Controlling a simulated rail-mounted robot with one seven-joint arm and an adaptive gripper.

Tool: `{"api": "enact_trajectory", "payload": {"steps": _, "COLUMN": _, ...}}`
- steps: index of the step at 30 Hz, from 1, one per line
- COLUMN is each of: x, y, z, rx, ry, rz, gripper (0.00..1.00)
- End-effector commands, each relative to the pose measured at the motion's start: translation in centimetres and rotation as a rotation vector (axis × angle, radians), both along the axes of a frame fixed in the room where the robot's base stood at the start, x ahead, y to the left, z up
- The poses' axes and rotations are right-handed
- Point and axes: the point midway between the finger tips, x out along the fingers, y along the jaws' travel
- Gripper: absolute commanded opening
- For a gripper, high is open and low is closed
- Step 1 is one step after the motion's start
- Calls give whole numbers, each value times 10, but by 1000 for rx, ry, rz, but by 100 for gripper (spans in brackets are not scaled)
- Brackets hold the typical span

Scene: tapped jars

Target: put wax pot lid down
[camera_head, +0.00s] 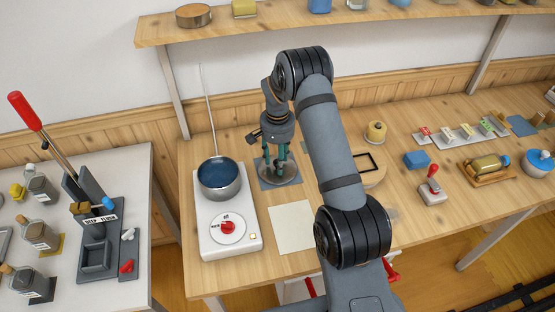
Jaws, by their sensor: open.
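The wax pot (219,182) is a grey pan of dark blue content. It stands uncovered on the white hot plate (207,242), with a thin rod rising behind it. A flat round grey lid (288,176) lies on a dark blue-grey mat (266,182) to the right of the pot. My gripper (274,168) points down over the lid, its greenish fingers open around the middle. The lid's knob is hidden by the fingers, and I cannot tell whether they touch it.
A pale sheet (292,228) lies right of the hot plate. A press (92,230) stands on the left table. A shelf (345,24) crosses above.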

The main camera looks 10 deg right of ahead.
Motion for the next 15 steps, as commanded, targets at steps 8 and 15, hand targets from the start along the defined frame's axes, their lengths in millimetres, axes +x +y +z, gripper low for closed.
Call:
{"api": "enact_trajectory", "payload": {"steps": 8, "x": 2, "y": 0, "z": 21, "rx": 0, "ry": -6, "rz": 0, "gripper": 41}}
{"api": "enact_trajectory", "payload": {"steps": 15, "x": 2, "y": 0, "z": 74, "rx": 1, "ry": -7, "rz": -1, "gripper": 41}}
